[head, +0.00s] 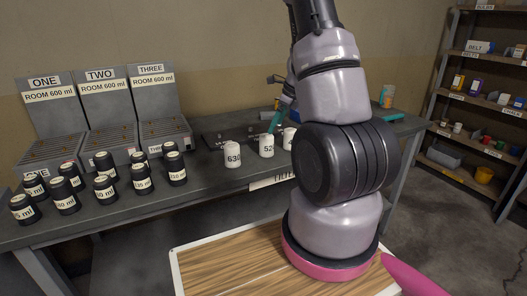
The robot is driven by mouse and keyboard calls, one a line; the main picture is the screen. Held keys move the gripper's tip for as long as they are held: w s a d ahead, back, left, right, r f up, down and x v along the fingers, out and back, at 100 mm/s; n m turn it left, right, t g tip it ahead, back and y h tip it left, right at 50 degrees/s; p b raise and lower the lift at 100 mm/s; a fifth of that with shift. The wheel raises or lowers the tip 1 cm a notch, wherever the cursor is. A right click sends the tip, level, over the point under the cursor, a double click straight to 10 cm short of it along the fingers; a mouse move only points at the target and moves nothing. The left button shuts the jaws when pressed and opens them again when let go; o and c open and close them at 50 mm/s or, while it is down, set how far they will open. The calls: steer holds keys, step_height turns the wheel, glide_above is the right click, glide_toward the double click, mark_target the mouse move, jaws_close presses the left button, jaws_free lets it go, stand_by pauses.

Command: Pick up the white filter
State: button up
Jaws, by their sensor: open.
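White filters stand upright on the grey bench (225,190). One marked 630 (232,155) is on the left, and one marked 52 (266,147) is right of it. A third white one (289,138) is partly hidden behind my arm. My gripper (277,121) shows only in part, with a teal finger just above and behind the 52 filter. It is open, and nothing shows held in it. The rest of it is hidden by my arm.
Several black labelled canisters (104,187) stand at the bench's left, before grey racks marked ONE (51,140), TWO (108,128) and THREE (160,118). A dark tray (230,134) lies behind the filters. A shelf unit (455,153) stands at right.

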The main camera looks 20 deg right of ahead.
mark_target(267, 142)
steer(key=x, duration=1)
steer(key=shift+a+r, duration=0.1)
steer(key=shift+a, duration=0.05)
steer(key=c, duration=1.6)
